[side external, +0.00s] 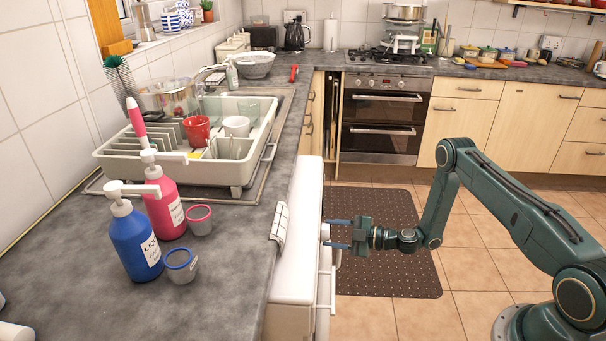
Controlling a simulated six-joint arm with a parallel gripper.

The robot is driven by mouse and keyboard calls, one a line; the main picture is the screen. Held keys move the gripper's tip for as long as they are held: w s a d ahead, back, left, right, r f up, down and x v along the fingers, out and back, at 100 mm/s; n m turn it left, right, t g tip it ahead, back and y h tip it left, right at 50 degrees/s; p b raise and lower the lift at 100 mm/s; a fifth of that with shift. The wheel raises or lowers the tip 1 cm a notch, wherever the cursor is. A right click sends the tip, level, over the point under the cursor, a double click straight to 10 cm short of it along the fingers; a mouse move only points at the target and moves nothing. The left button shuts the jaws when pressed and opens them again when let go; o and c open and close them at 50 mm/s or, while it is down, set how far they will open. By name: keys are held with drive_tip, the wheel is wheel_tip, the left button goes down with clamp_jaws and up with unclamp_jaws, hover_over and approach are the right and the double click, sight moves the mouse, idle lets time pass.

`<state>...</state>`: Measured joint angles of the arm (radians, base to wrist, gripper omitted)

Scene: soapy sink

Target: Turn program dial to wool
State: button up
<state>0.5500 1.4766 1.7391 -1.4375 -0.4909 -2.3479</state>
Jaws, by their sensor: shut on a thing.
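The white washing machine (297,250) stands under the edge of the grey worktop, with its front facing right. The program dial (325,231) is a small white knob on that front, seen from the side. My gripper (330,234) reaches in from the right, level with the dial. Its two blue-grey fingers lie one on each side of the dial and are shut on it. The dial's markings and the wool setting are hidden from this side.
A blue bottle (136,243) and a pink bottle (166,207) stand on the worktop (225,285) with small cups. A checked cloth (281,222) hangs beside the machine. A brown mat (395,275) lies on the open floor.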

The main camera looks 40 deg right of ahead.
drive_tip(key=shift+r, duration=0.1)
drive_tip(key=o, duration=1)
drive_tip(key=shift+s, duration=0.1)
